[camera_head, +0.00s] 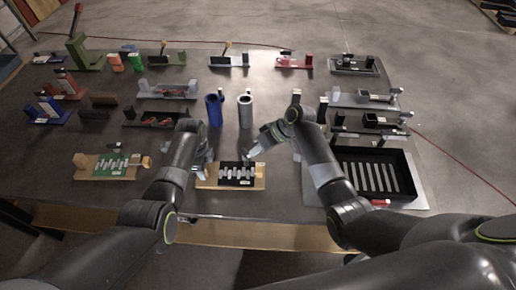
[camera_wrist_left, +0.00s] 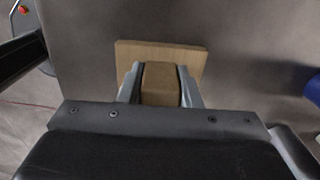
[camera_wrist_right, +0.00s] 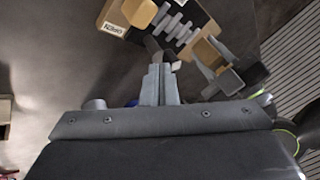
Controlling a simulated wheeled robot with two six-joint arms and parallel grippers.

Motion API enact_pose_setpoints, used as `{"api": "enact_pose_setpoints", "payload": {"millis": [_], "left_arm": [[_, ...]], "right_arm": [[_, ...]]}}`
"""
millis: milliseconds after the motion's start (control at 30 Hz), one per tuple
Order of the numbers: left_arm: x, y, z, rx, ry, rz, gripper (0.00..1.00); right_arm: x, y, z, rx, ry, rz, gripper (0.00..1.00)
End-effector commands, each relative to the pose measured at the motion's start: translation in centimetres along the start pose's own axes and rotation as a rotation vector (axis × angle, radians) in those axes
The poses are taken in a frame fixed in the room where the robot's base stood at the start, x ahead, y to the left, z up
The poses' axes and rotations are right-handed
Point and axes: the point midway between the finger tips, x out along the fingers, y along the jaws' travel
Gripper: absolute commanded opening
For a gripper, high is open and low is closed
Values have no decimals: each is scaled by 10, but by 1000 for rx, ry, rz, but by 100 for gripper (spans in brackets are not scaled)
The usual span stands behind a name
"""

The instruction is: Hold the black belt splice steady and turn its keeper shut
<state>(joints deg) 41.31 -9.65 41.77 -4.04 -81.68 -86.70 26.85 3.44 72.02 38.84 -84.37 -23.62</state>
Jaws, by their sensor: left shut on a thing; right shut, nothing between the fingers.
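The black belt splice (camera_head: 238,174) lies on a wooden board (camera_head: 230,186) at the table's front edge, with a row of grey bars across its black plate. It also shows in the right wrist view (camera_wrist_right: 175,26), with a label reading OPEN beside a wooden block (camera_wrist_right: 139,12) at one end. My left gripper (camera_head: 207,160) is shut on the wooden block (camera_wrist_left: 160,84) at the board's left end. My right gripper (camera_head: 252,152) is shut and empty, just behind the splice's right end; its closed fingertips (camera_wrist_right: 160,72) appear apart from the board.
A green splice (camera_head: 112,164) on a wooden board lies to the left. A blue cylinder (camera_head: 214,110) and a grey cylinder (camera_head: 245,111) stand behind the black splice. A black tray (camera_head: 408,178) with pale bars is at the right. Several fixtures line the back.

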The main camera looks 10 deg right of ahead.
Motion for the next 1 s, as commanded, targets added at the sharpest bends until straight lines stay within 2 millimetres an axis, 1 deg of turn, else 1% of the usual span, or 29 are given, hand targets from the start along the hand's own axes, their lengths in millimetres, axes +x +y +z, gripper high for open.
{"api": "enact_pose_setpoints", "payload": {"millis": [467,1000], "left_arm": [[0,0,-1,-1,3,0,0],[-1,-1,-4,1,8,-2,0]], "right_arm": [[4,-9,3,81,41,38,0],[8,-23,7,374,199,188,0]]}}
